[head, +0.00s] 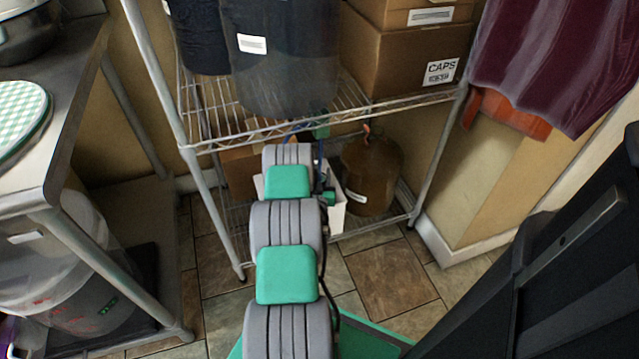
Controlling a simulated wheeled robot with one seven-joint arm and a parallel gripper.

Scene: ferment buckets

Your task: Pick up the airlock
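I cannot make out the airlock in the head view. My grey and green arm reaches away from me toward the wire shelving, and its far end is under the middle shelf. My gripper's fingers are hidden behind my own arm links and the shelf, so I cannot see whether they hold anything. A brown jug (370,178) stands upright on the bottom shelf, just right of my arm, with a small orange-red piece at its neck. A white box (335,212) is partly hidden behind my arm.
The wire shelf (235,128) holds dark buckets (285,60) and cardboard boxes (405,55) above my arm. A metal table (50,150) is at left, with clear containers (70,285) below. A maroon cloth (560,60) hangs at right. Tiled floor (395,275) lies open right of my arm.

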